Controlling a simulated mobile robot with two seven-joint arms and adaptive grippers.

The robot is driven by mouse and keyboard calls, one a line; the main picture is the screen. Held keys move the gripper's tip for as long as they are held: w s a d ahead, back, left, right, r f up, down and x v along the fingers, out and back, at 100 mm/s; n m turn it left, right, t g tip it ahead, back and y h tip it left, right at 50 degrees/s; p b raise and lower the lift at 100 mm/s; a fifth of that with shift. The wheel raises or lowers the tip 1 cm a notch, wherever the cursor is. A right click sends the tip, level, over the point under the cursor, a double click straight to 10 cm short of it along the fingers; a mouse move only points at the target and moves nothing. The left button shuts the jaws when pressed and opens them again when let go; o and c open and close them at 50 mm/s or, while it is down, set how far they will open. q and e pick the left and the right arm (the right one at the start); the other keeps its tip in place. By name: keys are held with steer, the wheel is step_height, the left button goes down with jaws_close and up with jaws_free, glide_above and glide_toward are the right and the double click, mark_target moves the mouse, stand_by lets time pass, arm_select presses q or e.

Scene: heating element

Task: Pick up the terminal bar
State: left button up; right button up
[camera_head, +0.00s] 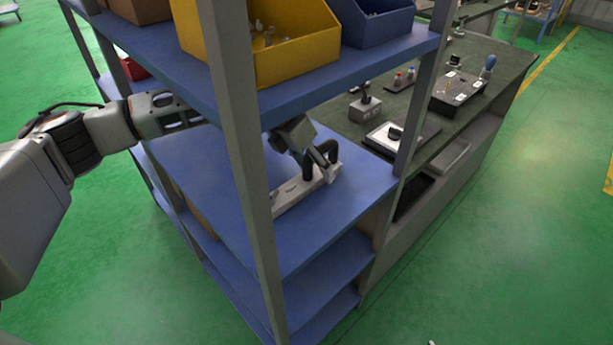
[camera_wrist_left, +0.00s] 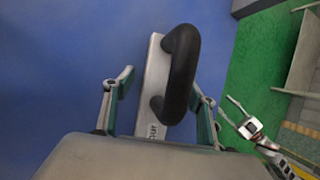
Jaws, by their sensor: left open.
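The terminal bar (camera_head: 290,193) is a long pale grey bar with a black arched handle. It lies on the middle blue shelf board (camera_head: 345,195). In the left wrist view, the bar (camera_wrist_left: 153,85) points away from me, with the handle (camera_wrist_left: 183,70) on top. My left gripper (camera_head: 321,172) reaches into the shelf from the left, over the handle end. In the left wrist view, my left gripper (camera_wrist_left: 163,82) is open, one finger on each side of the bar and handle, with a visible gap at the left finger. A shelf post hides part of the bar.
A grey shelf post (camera_head: 238,120) stands in front of my left arm. An upper blue board with a yellow bin (camera_head: 290,50) is above it. A workbench (camera_head: 445,125) with small parts adjoins on the right. What seems my right gripper (camera_wrist_left: 245,122) is over the green floor.

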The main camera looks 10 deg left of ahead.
arm_select(q)
steer(key=c, duration=1.4)
steer(key=shift+r, duration=0.15)
